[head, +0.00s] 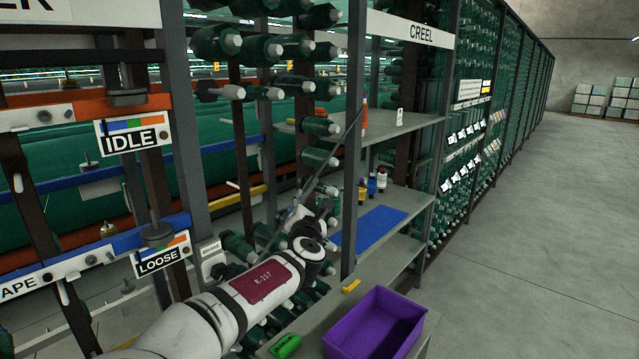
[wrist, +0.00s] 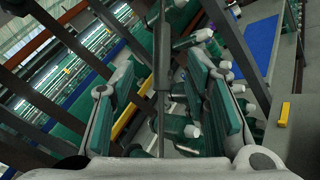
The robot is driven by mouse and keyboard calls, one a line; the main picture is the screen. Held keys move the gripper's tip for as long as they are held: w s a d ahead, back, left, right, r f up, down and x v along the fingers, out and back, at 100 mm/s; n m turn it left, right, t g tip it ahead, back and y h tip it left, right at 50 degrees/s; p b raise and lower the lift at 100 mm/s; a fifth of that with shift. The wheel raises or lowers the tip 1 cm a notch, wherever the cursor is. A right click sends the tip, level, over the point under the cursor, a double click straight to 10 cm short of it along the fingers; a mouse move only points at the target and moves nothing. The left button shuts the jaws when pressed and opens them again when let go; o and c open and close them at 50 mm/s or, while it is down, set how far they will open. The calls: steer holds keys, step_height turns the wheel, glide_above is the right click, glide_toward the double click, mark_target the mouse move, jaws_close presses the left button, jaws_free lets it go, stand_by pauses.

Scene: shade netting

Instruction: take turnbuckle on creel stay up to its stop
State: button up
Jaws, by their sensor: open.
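The creel stay (head: 340,146) is a thin dark rod slanting down from the CREEL shelf frame to my gripper (head: 303,213). In the wrist view the stay (wrist: 161,130) runs upright through the gap between my two green-padded fingers. A thicker grey section on it, which looks like the turnbuckle (wrist: 162,50), shows near the fingertips, with a wider collar below its middle. My gripper (wrist: 161,88) is open, with a finger on each side of the rod and visible space between pads and rod. In the head view my arm hides the turnbuckle.
Green yarn bobbins (head: 318,126) crowd behind the stay. A shelf upright (head: 354,150) stands just right of my gripper. A blue mat (head: 375,228) with small bottles lies on the shelf; a purple bin (head: 374,325) sits lower. The aisle floor (head: 550,200) is clear.

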mark_target(311, 187)
steer(key=w, duration=0.9)
steer(key=w+b, duration=0.1)
steer(key=w, duration=0.3)
steer(key=shift+w+a, duration=0.25)
jaws_close()
